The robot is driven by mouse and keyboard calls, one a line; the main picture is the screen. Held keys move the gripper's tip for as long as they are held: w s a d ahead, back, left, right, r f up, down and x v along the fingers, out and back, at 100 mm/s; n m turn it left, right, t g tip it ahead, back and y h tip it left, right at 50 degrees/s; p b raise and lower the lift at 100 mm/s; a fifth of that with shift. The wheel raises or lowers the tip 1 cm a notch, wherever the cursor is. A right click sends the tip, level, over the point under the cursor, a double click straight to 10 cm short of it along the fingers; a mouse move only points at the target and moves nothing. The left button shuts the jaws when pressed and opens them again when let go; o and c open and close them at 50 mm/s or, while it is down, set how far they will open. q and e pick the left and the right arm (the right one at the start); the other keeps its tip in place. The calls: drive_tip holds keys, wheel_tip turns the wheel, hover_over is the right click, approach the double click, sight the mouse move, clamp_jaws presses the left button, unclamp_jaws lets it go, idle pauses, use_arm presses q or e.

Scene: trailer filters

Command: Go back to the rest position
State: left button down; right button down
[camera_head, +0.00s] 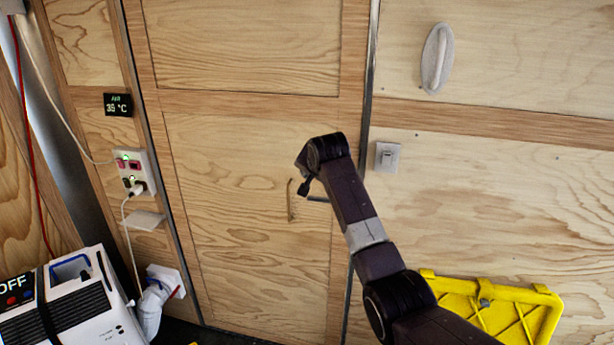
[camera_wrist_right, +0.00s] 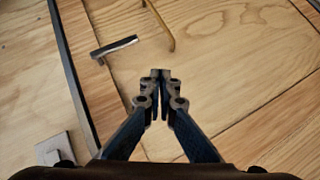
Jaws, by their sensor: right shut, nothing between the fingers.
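My right arm reaches up from the lower right in the head view. Its gripper (camera_head: 304,187) is in front of the wooden door panel, near the door handle. In the right wrist view the gripper (camera_wrist_right: 160,75) is shut with its fingertips together and nothing between them. A dark bar handle (camera_head: 318,199) and a thin brass-coloured piece (camera_head: 290,202) are on the door beside the gripper. The bar handle (camera_wrist_right: 114,46) and brass piece (camera_wrist_right: 161,22) also show in the wrist view, apart from the fingertips. My left gripper is not in view.
A white portable unit (camera_head: 75,310) stands at the lower left. A yellow lid or crate (camera_head: 500,305) is at the lower right, close to my right arm. A wall switch (camera_head: 388,157), an oval wall fitting (camera_head: 436,60), a temperature display (camera_head: 118,104) and a socket panel (camera_head: 134,172) are on the walls.

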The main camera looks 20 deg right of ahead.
drive_tip(key=shift+s+a+r, duration=0.15)
drive_tip(key=shift+r, duration=0.05)
idle(0.4)
drive_tip(key=s+a+f+n+g, duration=0.15)
drive_tip(key=s+f, duration=0.45)
drive_tip(key=f, duration=0.8)
drive_tip(key=s+f+n+g, duration=0.15)
drive_tip(key=s+f, duration=0.35)
drive_tip(key=f, duration=0.9)
drive_tip(key=s+a+f+n+g, duration=0.15)
drive_tip(key=s+f, duration=0.45)
drive_tip(key=f, duration=0.9)
drive_tip(key=s+f+n+g+b, duration=0.1)
drive_tip(key=s+f+n, duration=0.2)
drive_tip(key=s+f, duration=1.45)
drive_tip(key=s+f+n+g, duration=0.1)
drive_tip(key=s+f, duration=0.3)
drive_tip(key=s, duration=0.9)
drive_tip(key=s+a+f+n+g+y, duration=0.1)
drive_tip(key=s+f, duration=0.3)
drive_tip(key=s, duration=0.9)
drive_tip(key=s+a+f+n+g, duration=0.1)
drive_tip(key=s+f, duration=0.3)
drive_tip(key=s, duration=0.9)
drive_tip(key=shift+s+a+n+g+b, duration=0.25)
drive_tip(key=shift+s+n+g+b, duration=0.15)
drive_tip(key=shift+n, duration=0.15)
